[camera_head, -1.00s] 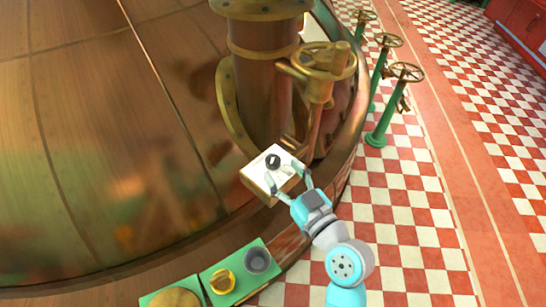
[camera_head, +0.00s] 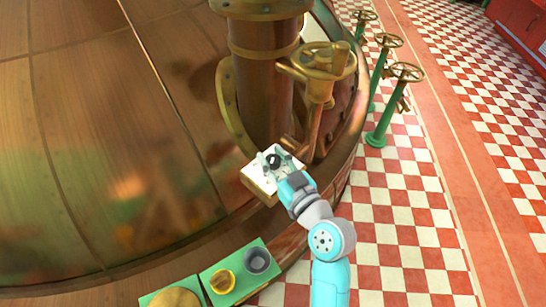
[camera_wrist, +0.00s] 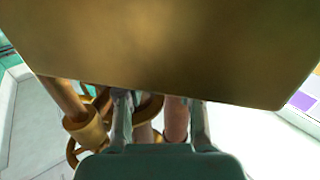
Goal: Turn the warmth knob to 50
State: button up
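The warmth knob (camera_head: 273,161) is a small black dial on the white top of a brass-sided box (camera_head: 258,187) beside the big copper kettle. My gripper (camera_head: 275,164) is over the box top in the head view, its two fingers apart on either side of the knob. I cannot tell whether they touch it. In the wrist view my gripper (camera_wrist: 160,103) has its fingers well apart. A broad brass face (camera_wrist: 165,45), seemingly the box side, hides the fingertips and the knob there. The dial reading is too small to make out.
The copper kettle (camera_head: 90,130) fills the left. A brass valve wheel and pipe (camera_head: 318,85) stand just behind the box. Green panels with a yellow knob (camera_head: 222,281) and a grey cup-like part (camera_head: 257,261) lie in front.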

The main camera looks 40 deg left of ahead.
jog(key=shift+n+g+y, duration=0.3)
jog(key=shift+n+g, duration=0.2)
jog(key=shift+g, duration=0.3)
jog(key=n+g, duration=0.2)
jog(key=g, duration=0.2)
jog(key=shift+w+n+y, duration=0.15)
jog(key=shift+n+y, duration=0.25)
jog(key=shift+n+g+h, duration=0.2)
jog(key=shift+n+g, duration=0.8)
jog(key=shift+g, duration=0.6)
jog(key=shift+n+g+h, duration=0.2)
jog(key=shift+n+g, duration=0.8)
jog(key=shift+g, duration=0.6)
jog(key=o, duration=1.2)
jog(key=shift+c, duration=0.2)
jog(key=shift+d, duration=0.1)
